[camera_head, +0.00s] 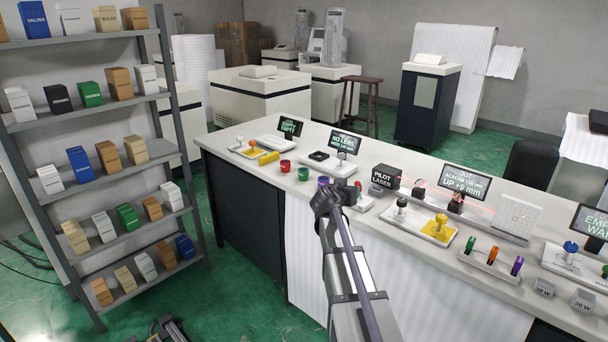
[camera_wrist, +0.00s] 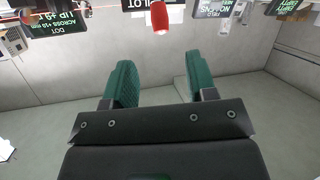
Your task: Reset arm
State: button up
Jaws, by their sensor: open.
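My arm reaches forward from the bottom of the head view, and my gripper (camera_head: 338,197) is at the front edge of the long white bench (camera_head: 262,142). In the wrist view my gripper (camera_wrist: 160,76) shows two green-padded fingers spread apart with nothing between them. The wrist picture is upside down, with the bench items along its top edge. A red piece (camera_wrist: 159,17) hangs into the top of that view, beyond the fingers and apart from them. In the head view the gripper partly hides what lies behind it.
Red, green and purple cups (camera_head: 303,173) stand left of the gripper. The pilot laser box (camera_head: 385,175), a yellow-topped station (camera_head: 437,230) and a rack of coloured pieces (camera_head: 493,262) are right of it. A shelf rack (camera_head: 100,165) with boxes stands left. Green floor (camera_head: 235,275) is open between.

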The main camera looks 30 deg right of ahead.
jog(key=s+a+f+n+g+y+p, duration=0.3)
jog(key=s+a+f+g+y, duration=0.25)
jog(key=s+a, duration=0.5)
jog(key=s+a+r+n+g+y+p, duration=0.1)
jog(key=s+a, duration=0.3)
jog(key=a, duration=0.4)
jog(key=s+a+r+n+y+p, duration=0.1)
jog(key=s+a+n+y+p, duration=0.2)
jog(key=s+a, duration=0.2)
jog(key=s+a+r+n+g+y+p, duration=0.1)
jog(key=s+a, duration=0.4)
jog(key=a, duration=0.6)
jog(key=shift+r+n+g+y+p, duration=0.35)
jog(key=shift+n+y+p, duration=0.3)
jog(key=shift+p, duration=0.25)
